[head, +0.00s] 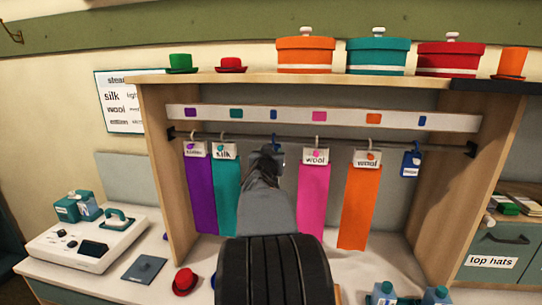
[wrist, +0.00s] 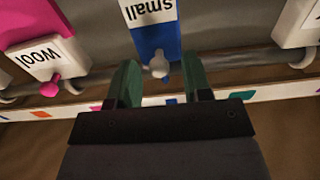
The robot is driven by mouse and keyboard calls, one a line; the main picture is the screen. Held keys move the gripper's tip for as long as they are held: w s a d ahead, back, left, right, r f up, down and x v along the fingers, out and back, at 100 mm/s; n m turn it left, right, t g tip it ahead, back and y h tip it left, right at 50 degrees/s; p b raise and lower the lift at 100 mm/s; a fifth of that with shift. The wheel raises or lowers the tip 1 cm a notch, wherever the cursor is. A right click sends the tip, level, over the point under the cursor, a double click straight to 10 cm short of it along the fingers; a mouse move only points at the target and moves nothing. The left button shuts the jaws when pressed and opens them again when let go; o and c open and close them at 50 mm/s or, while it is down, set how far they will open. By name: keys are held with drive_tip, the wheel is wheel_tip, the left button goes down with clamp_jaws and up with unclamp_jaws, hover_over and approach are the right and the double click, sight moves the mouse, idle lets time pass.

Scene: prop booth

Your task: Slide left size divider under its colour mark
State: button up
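The left size divider, a blue tag reading "small" (wrist: 155,38), hangs on the rail (head: 340,143) between the teal silk and pink wool pieces. In the head view my gripper mostly hides it. In the wrist view its pale knob (wrist: 159,69) sits between the two green fingers of my gripper (wrist: 158,85), with gaps on both sides. The gripper is open. A blue colour mark (head: 273,114) on the white strip (head: 345,117) is nearly straight above the divider; it also shows between the fingers in the wrist view (wrist: 170,101).
Purple (head: 200,195), teal (head: 226,195), pink (head: 313,200) and orange (head: 358,205) pieces hang on the same rail. A second blue divider (head: 411,164) hangs at the right, near another blue mark (head: 422,121). Clear rail lies on both sides of the left divider.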

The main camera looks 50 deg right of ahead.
drive_tip(key=v, duration=1.3)
drive_tip(key=shift+s+a+p, duration=0.2)
drive_tip(key=shift+a+p, duration=0.15)
drive_tip(key=shift+p, duration=0.1)
